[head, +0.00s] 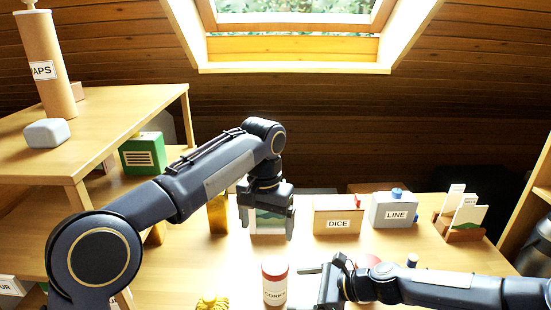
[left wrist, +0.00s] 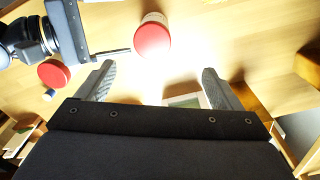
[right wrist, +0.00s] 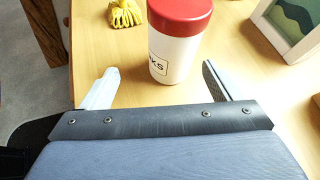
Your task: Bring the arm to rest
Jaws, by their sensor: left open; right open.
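My left gripper (head: 267,228) is open and empty, pointing down above the table in front of the framed picture (head: 270,218). My right gripper (head: 316,286) is open, low at the front of the table, just right of the white canister with a red lid (head: 275,290). In the right wrist view this canister (right wrist: 176,55) stands upright ahead, between the lines of the open jaws (right wrist: 160,72).
A DICE box (head: 338,216), a LINE box (head: 394,211) and a card holder (head: 462,228) line the back right. A raised shelf (head: 110,110) with a tall tube (head: 46,65) stands left. A yellow object (head: 212,302) sits at the front. Another red lid (left wrist: 54,73) is near my right arm.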

